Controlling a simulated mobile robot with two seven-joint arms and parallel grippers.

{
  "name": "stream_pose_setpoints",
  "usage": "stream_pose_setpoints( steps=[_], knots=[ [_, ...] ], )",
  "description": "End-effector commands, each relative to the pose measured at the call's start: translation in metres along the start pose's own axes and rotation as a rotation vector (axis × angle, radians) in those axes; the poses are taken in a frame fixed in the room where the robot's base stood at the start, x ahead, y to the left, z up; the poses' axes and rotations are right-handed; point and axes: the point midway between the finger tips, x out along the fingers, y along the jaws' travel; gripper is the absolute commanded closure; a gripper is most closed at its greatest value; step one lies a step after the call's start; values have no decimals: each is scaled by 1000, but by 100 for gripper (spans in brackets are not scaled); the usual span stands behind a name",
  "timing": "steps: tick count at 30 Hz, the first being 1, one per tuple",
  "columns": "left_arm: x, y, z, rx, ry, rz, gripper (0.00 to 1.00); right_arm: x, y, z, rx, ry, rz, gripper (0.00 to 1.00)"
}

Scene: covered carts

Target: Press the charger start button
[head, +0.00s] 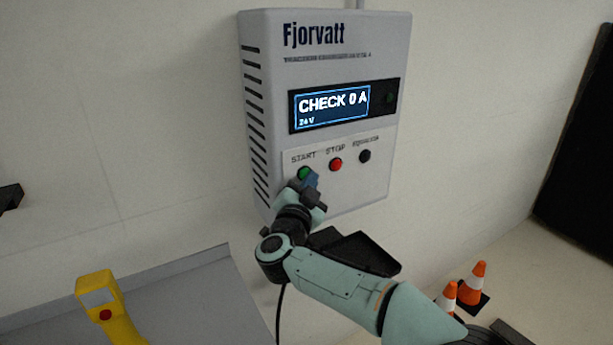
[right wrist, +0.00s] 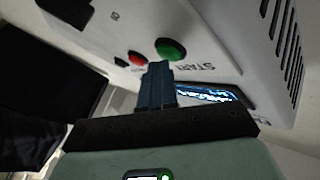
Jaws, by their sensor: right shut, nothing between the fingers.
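The grey Fjorvatt charger (head: 225,110) hangs on the wall; its lit display (head: 333,106) reads "CHECK 0 A" and "24 V". The green START button (head: 305,173) is at the left of the button row, with the red STOP button (head: 336,164) and a black button (head: 365,156) to its right. My right gripper (head: 311,180) is shut and empty, its fingertips just in front of the green button's lower right edge. In the right wrist view the fingertips (right wrist: 158,68) appear just beside the green button (right wrist: 171,49); I cannot tell whether they touch. My left gripper is out of view.
A yellow device with a red button (head: 106,300) stands on a grey surface (head: 200,300) at lower left. Orange and white cones (head: 473,282) stand on the floor at right. A dark panel (head: 580,150) is at the far right. A black cable hangs below the charger.

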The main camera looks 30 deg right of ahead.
Motion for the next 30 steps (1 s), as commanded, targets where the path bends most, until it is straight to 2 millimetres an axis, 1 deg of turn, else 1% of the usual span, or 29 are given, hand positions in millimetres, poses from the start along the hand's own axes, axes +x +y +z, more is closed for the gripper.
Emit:
stream_pose_setpoints(
  steps=[6, 17, 30],
  knots=[
    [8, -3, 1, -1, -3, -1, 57, -8, 7, -5, 0, 0, -1, 100],
    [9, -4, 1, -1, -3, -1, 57, -10, 7, -6, 0, 0, 0, 100],
    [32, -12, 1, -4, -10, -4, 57, -38, 28, -26, 0, 0, -1, 100]
  ],
)
